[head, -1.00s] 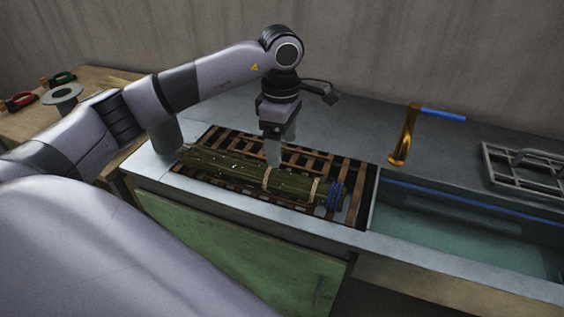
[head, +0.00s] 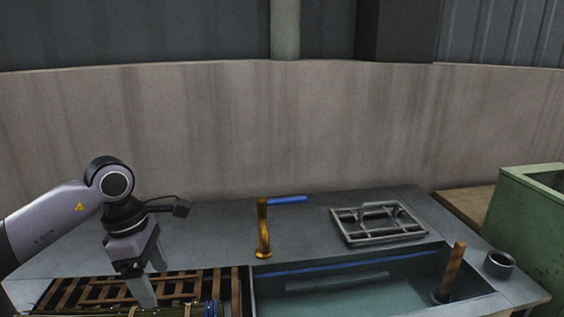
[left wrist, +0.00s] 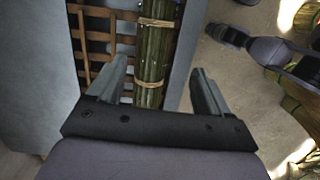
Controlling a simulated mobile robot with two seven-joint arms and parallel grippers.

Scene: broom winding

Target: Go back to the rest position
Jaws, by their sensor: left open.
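My left gripper (head: 152,279) is at the lower left of the head view, above the rack beside the sink. Its fingers are apart, and in the left wrist view my left gripper (left wrist: 160,85) is open. The bundle of green-brown stalks (left wrist: 155,55) with pale ties lies on the wooden slatted rack (left wrist: 97,36), between and beyond the fingers in that view. The bundle's end with blue bands (head: 210,309) shows at the bottom edge of the head view; the rest is cut off or hidden. My right gripper is not in view.
A water-filled sink (head: 350,289) has a brass tap (head: 263,230) with a blue handle behind it. A wooden-handled tool (head: 450,272) stands in the sink. A metal frame (head: 380,224), a dark ring (head: 499,263) and a green bin (head: 530,225) are to the right. The counter behind the sink is mostly clear.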

